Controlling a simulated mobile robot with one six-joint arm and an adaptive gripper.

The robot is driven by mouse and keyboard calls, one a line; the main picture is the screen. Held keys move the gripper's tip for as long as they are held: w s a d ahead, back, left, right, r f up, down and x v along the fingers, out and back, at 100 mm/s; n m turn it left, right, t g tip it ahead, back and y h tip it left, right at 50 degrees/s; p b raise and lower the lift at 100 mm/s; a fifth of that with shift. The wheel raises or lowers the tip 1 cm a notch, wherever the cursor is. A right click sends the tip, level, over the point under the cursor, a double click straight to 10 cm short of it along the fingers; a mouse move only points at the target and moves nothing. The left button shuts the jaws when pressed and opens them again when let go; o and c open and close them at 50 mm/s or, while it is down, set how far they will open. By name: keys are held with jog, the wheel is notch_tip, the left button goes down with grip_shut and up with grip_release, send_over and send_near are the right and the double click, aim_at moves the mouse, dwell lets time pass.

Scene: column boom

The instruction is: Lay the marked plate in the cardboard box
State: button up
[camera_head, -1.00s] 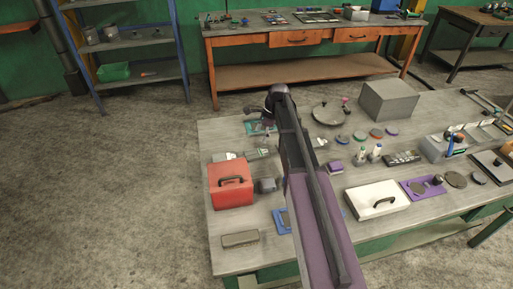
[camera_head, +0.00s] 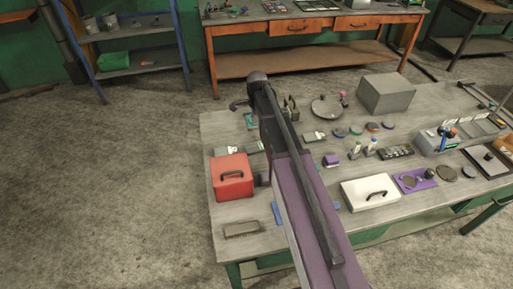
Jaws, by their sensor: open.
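My gripper (camera_head: 240,104) shows only in part, as a dark finger left of my arm's end, over the back left of the table; it is open and my arm hides the rest. No plate can be told for sure as the marked one. Small grey plates with white patches lie on the table, one at the left (camera_head: 226,151) and one right of my arm (camera_head: 314,136). A plain grey box (camera_head: 388,93) stands at the back right; I cannot tell if it is the cardboard box. My gripper is well left of it.
A teal plate (camera_head: 251,121) lies below my gripper. A red case (camera_head: 232,177) stands front left and a white case (camera_head: 370,193) front right. A dark round plate (camera_head: 326,107) and several coloured discs lie mid-table. My arm covers part of the table. Floor to the left is clear.

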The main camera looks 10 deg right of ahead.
jog(key=shift+f, duration=0.1)
jog(key=b, duration=0.9)
send_over(256, 146)
jog(key=f, duration=0.8)
jog(key=shift+s+d+f, duration=0.1)
jog(key=shift+s+f, duration=0.1)
jog(key=shift+f, duration=0.05)
jog(key=shift+w+f+b, duration=0.15)
jog(key=shift+f+b, duration=2.3)
jog(key=shift+f, duration=0.15)
jog(key=c, duration=1.1)
